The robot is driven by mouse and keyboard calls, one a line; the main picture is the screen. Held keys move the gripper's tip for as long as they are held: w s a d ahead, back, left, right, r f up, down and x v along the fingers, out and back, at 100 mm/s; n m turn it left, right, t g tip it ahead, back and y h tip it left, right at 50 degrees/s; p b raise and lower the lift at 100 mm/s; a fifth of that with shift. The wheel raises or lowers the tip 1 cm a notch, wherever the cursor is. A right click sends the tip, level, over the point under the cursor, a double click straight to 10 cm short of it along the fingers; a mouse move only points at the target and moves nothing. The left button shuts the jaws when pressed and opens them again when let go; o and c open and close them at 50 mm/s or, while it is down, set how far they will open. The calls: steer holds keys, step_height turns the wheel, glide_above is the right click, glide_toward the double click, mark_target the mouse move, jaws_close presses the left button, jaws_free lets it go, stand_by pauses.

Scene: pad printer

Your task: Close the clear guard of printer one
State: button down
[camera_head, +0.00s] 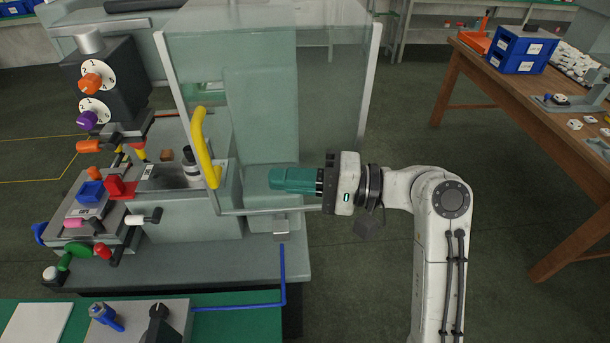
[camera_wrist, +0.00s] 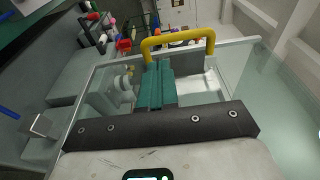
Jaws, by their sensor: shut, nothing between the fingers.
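The clear guard (camera_head: 330,85) is a see-through panel in a pale metal frame on the printer (camera_head: 265,110). A yellow bar handle (camera_head: 205,148) sits on its left upright; it also shows in the wrist view (camera_wrist: 178,40), just past my fingertips. The guard appears swung out from the printer body, but its exact angle is hard to tell. My gripper (camera_head: 272,180) has green fingers, shut and empty, pointing left at the lower part of the guard, right of the handle. In the wrist view my fingers (camera_wrist: 152,65) lie over the panel area; contact is unclear.
Ink knobs (camera_head: 91,83), coloured levers and a blue block (camera_head: 90,192) crowd the printer's left side. A control box (camera_head: 150,318) stands in front on a green surface. A wooden table (camera_head: 520,100) with blue bins stands right. Open floor lies between.

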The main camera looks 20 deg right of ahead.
mark_target(233, 176)
steer(key=p+x, duration=0.1)
steer(key=x, duration=0.7)
steer(key=shift+w+a+f, duration=0.1)
steer(key=shift+a, duration=0.15)
steer(key=s+a+x, duration=0.1)
steer(key=s+x, duration=0.1)
steer(key=x, duration=1)
steer(key=s+a+x, duration=0.1)
steer(key=s+x, duration=0.1)
steer(key=x, duration=1.1)
steer(key=shift+a, duration=0.55)
steer(key=shift+s, duration=0.1)
